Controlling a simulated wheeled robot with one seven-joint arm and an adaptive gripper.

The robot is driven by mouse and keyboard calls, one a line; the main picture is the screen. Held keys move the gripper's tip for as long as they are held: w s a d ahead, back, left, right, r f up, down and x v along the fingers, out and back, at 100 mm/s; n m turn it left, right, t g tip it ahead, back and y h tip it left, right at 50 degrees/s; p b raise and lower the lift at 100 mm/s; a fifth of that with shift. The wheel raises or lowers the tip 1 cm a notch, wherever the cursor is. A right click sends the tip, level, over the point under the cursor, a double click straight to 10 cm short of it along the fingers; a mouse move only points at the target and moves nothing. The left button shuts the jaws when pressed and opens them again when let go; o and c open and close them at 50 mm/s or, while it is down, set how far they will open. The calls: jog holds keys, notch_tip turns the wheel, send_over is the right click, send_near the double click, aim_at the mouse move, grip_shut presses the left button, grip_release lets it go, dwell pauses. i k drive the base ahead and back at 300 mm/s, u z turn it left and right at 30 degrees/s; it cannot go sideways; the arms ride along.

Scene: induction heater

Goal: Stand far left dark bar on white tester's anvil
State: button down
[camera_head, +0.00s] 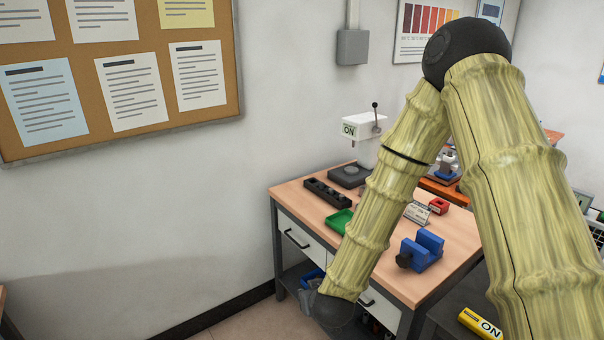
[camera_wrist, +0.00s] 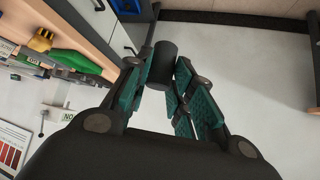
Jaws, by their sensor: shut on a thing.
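My gripper (camera_wrist: 168,82) is shut on a dark bar (camera_wrist: 162,62), a short dark cylinder whose end sticks out beyond the fingers in the wrist view. Bare floor shows past it, so it is held clear of the bench. The white tester (camera_head: 362,128), marked ON with a lever, is at the back of the bench. Its dark base with a round anvil (camera_head: 350,171) is below the head, and nothing visible stands on it. The tester's label also shows in the wrist view (camera_wrist: 67,116).
A dark rack (camera_head: 327,193) with holes lies in front of the tester. A green tray (camera_head: 339,222), a blue vise (camera_head: 424,251) and a red object (camera_head: 438,206) are also on the wooden bench (camera_head: 291,192). Open floor lies left of the bench.

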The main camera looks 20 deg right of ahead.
aim_at(352, 169)
jog(key=u, duration=0.35)
jog(key=i, duration=2.2)
jog(key=z, duration=0.7)
jog(key=i, duration=1.1)
jog(key=z, duration=1.2)
jog(key=i, duration=0.6)
jog(key=z, duration=0.4)
